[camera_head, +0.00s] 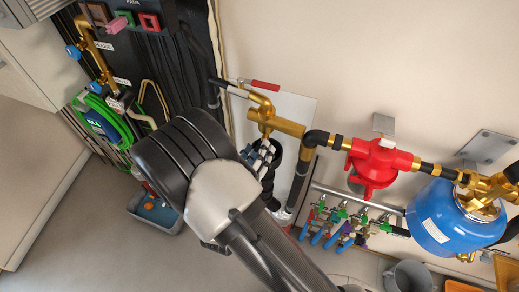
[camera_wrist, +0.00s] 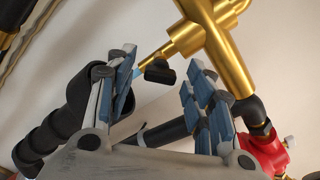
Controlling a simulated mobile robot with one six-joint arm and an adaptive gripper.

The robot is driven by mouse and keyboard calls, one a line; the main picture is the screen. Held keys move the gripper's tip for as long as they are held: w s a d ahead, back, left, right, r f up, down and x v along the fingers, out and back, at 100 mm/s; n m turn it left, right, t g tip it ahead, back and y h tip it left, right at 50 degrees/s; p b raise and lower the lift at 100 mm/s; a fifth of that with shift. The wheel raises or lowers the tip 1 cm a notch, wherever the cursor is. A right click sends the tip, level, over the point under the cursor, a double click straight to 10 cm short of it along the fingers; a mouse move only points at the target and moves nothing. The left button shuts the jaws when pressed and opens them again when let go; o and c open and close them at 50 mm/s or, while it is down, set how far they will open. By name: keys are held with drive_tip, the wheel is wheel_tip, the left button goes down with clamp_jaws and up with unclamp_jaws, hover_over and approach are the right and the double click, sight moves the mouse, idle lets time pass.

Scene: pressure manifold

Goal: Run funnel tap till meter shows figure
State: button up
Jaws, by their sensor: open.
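My gripper (camera_head: 260,152) is open below the brass fitting on the wall. In the wrist view its two blue-padded fingers (camera_wrist: 163,62) stand apart, with a small black handle or knob (camera_wrist: 160,72) between them, apparently touching neither. This black piece sits by a thin brass stem under the brass valve body (camera_wrist: 205,35), which also shows in the head view (camera_head: 277,122). A black cup-like part, possibly the funnel (camera_head: 275,150), is partly hidden behind my gripper. A blue device in green casing (camera_head: 102,124), possibly the meter, hangs on the left panel; its figures are unreadable.
A red-handled lever (camera_head: 264,85) sits above the brass fitting. To the right are a red housing (camera_head: 375,164), a blue tank (camera_head: 440,218) and a row of small coloured valves (camera_head: 342,222). A grey bin (camera_head: 155,211) stands on the floor. The wall above the pipes is clear.

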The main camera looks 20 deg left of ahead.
drive_tip(key=shift+w+d, duration=0.1)
drive_tip(key=shift+w, duration=0.75)
drive_tip(key=shift+c, duration=0.2)
drive_tip(key=c, duration=1)
